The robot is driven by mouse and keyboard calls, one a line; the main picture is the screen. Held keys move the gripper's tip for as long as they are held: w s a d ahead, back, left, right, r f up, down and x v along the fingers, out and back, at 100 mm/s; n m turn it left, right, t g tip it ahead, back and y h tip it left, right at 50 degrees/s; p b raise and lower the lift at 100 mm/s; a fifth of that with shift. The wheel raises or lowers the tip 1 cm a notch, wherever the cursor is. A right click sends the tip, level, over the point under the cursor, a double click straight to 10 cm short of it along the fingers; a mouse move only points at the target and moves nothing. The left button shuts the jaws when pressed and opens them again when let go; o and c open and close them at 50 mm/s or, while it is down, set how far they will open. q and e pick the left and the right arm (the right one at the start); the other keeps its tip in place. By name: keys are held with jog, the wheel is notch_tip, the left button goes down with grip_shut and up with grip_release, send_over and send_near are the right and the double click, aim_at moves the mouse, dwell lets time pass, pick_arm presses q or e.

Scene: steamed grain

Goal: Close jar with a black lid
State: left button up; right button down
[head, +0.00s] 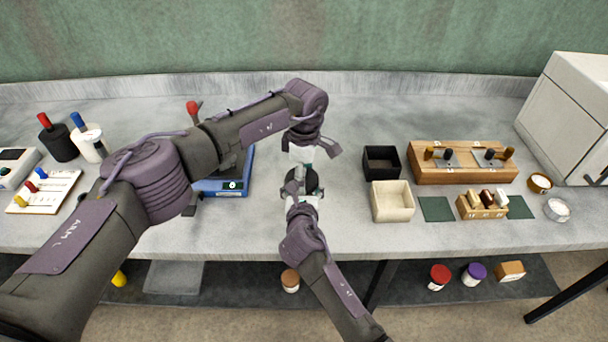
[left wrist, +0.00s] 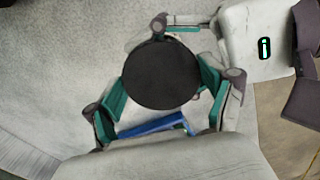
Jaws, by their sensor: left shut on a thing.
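The black lid (left wrist: 160,75) is a round disc seen from above in the left wrist view, with the teal pads of my left gripper (left wrist: 162,84) on either side of it. My left gripper is shut on it. In the head view the dark lid (head: 311,180) is partly covered by my grippers. My left gripper (head: 306,158) comes down from behind it. My right gripper (head: 303,190) reaches in from the front, its fingers around the same spot. The jar itself is hidden beneath the lid and fingers, so I cannot tell how the lid sits or whether the right fingers touch glass.
A blue scale (head: 232,188) stands left of the grippers. A black box (head: 381,162) and a cream box (head: 392,201) stand to the right, with a wooden rack (head: 462,170) beyond. Capped jars, including one with a red lid (head: 440,272), sit on a lower shelf.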

pick_arm(q)
jog(key=shift+r, duration=0.1)
dwell(0.4)
jog(key=o, duration=0.6)
jog(key=shift+r, duration=2.2)
jog(key=shift+c, duration=0.5)
